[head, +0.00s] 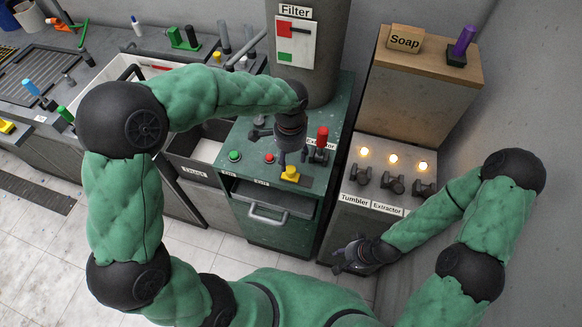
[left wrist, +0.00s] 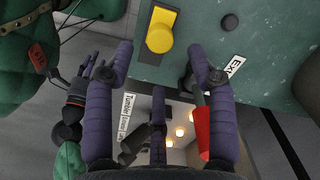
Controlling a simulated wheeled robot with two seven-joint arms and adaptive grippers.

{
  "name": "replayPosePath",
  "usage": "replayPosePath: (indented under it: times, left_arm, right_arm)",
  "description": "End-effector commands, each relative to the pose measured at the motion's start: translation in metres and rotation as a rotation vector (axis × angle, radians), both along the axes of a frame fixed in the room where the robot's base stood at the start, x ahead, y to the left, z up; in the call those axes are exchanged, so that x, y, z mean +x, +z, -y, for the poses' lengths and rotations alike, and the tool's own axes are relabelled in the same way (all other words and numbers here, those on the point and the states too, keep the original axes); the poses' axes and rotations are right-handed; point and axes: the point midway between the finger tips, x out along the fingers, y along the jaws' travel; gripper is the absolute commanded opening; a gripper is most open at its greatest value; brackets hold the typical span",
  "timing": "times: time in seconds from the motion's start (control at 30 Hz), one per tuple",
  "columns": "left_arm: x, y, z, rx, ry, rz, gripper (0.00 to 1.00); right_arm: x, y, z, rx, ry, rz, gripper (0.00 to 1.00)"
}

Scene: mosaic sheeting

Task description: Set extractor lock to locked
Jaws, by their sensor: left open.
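The green extractor unit (head: 228,192) has a red-handled upright lever (head: 322,138) beside a partly hidden Extractor label, and a yellow handle (head: 290,174) on a dark plate near its front edge. I cannot tell from the labels which one is the lock. My left gripper (head: 284,152) is open above the unit top, just left of the red lever and behind the yellow handle. In the left wrist view the red lever (left wrist: 201,128) lies by the right finger, contact unclear, and the yellow handle (left wrist: 160,35) is beyond the fingertips. My right gripper (head: 348,256) looks open and empty, low by the cabinet.
Green and red buttons (head: 235,156) are on the unit's front left. A cabinet with knobs and lit lamps (head: 393,159) stands to the right, with a Soap box (head: 404,40) above it. The grey Filter column (head: 329,60) rises behind. A sink and bench are at left.

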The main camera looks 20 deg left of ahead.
Motion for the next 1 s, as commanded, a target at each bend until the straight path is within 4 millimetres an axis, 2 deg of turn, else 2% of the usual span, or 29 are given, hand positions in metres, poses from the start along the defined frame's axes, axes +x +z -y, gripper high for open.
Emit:
replayPosePath:
  times: [0.1,0.33,0.5,0.77,0.8,1.0]
  left_arm:
    - [-0.001,-0.025,0.000,0.000,0.002,-0.004,0.56]
    - [0.000,-0.054,0.000,0.000,0.001,-0.001,0.56]
    - [0.000,-0.063,0.000,-0.001,0.002,0.000,0.56]
    - [0.000,-0.063,0.000,-0.002,0.002,0.001,0.56]
    - [0.000,-0.063,0.000,-0.002,0.002,0.001,0.54]
    - [0.000,-0.063,0.000,-0.002,0.002,0.001,0.00]
  right_arm:
    - [0.000,-0.007,0.000,0.000,0.000,0.000,0.40]
    - [0.000,-0.013,0.000,0.000,0.000,0.000,0.40]
    - [0.000,-0.015,0.000,0.000,0.000,0.000,0.40]
    - [0.000,-0.014,0.000,0.000,0.000,0.001,0.40]
    - [0.000,-0.014,0.000,0.000,0.000,0.001,0.40]
    - [0.000,-0.014,0.000,0.000,0.000,0.001,0.40]
